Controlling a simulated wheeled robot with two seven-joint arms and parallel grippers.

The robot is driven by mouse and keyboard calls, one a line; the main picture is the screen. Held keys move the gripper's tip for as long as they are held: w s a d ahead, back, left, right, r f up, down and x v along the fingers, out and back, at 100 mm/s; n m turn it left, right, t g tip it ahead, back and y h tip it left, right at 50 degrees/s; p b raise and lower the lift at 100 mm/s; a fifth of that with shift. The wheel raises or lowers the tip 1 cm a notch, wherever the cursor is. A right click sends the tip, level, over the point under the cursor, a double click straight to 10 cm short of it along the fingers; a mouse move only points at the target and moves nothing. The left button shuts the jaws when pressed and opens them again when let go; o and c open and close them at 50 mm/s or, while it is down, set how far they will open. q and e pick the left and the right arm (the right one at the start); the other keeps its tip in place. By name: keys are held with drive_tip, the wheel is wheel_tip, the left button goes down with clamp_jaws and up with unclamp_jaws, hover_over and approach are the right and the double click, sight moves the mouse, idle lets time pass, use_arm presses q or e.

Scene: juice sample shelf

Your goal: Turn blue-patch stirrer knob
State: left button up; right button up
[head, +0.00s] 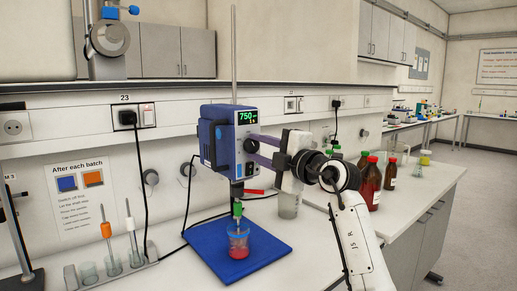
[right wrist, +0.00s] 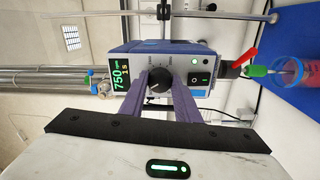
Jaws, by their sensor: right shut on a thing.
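The stirrer (head: 220,137) is a blue and white box on a rod above a blue mat (head: 215,259). Its display (head: 247,117) reads 750 in green, and also shows in the right wrist view (right wrist: 120,78). The black knob (right wrist: 159,79) sits on the front panel. My right gripper (head: 254,148) reaches it from the right, its purple fingers shut on either side of the knob. In the right wrist view the fingers (right wrist: 160,82) flank the knob, whose lower part lies between them. My left gripper is not in view.
A beaker of red liquid (head: 238,247) stands on the mat under the stirrer. Brown bottles (head: 370,184) stand behind my right arm. A rack with stirring rods (head: 112,266) is at left, below a wall sheet with blue and orange squares (head: 80,190). The front right bench is clear.

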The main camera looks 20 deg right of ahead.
idle(0.4)
drive_tip(key=o, duration=1)
drive_tip(key=shift+o, duration=0.2)
drive_tip(key=shift+s, duration=0.1)
drive_tip(key=b+v, duration=0.2)
drive_tip(key=v, duration=0.8)
drive_tip(key=shift+f, duration=0.1)
